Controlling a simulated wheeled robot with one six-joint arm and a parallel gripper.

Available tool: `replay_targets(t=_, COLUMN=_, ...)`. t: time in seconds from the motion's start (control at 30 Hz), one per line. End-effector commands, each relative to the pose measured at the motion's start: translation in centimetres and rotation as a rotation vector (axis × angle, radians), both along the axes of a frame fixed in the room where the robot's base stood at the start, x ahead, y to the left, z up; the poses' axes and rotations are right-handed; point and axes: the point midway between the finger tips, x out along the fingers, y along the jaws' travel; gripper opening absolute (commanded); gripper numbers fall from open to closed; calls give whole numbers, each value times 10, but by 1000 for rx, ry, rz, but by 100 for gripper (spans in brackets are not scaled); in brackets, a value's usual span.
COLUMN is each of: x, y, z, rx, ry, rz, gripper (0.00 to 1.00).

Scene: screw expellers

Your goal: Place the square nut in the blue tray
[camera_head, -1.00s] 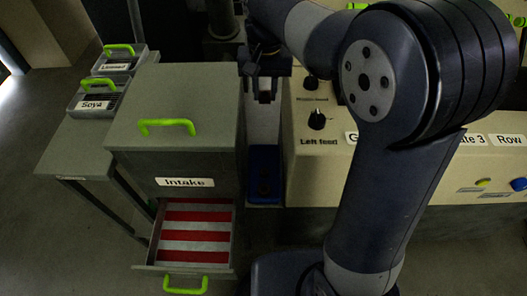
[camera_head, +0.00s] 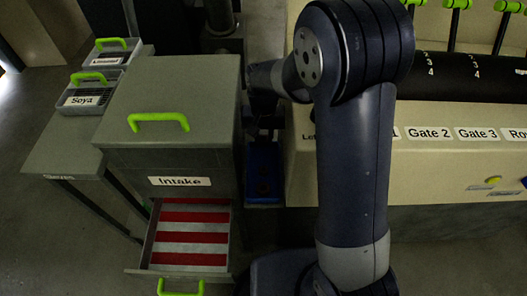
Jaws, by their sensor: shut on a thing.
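The blue tray (camera_head: 263,190) stands low in the narrow gap between the grey Intake cabinet and the beige machine. Some dark shapes show inside it, too dim to name. My gripper (camera_head: 262,130) points down above the tray's far part, in shadow and partly hidden by my own arm. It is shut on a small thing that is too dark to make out. I cannot make out the square nut anywhere in the view. I cannot tell the exact height of the gripper over the tray.
The Intake cabinet (camera_head: 170,110) stands left of the tray, its red-and-white striped drawer (camera_head: 152,235) pulled open. The beige machine (camera_head: 450,170) with gate labels closes the right side. A Soya box (camera_head: 85,100) sits on the side table (camera_head: 60,150) at left.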

Motion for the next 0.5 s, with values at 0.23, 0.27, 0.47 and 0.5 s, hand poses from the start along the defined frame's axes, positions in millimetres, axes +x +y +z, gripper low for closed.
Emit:
replay_targets(t=0.23, x=0, y=0, z=-30, rx=0, ry=1, rz=0, gripper=3)
replay_targets(t=0.27, x=0, y=0, z=-32, rx=0, ry=1, rz=0, gripper=3)
replay_targets(t=0.47, x=0, y=0, z=-57, rx=-1, ry=3, rz=0, gripper=3)
replay_targets(t=0.5, x=0, y=0, z=-63, rx=-1, ry=3, rz=0, gripper=3)
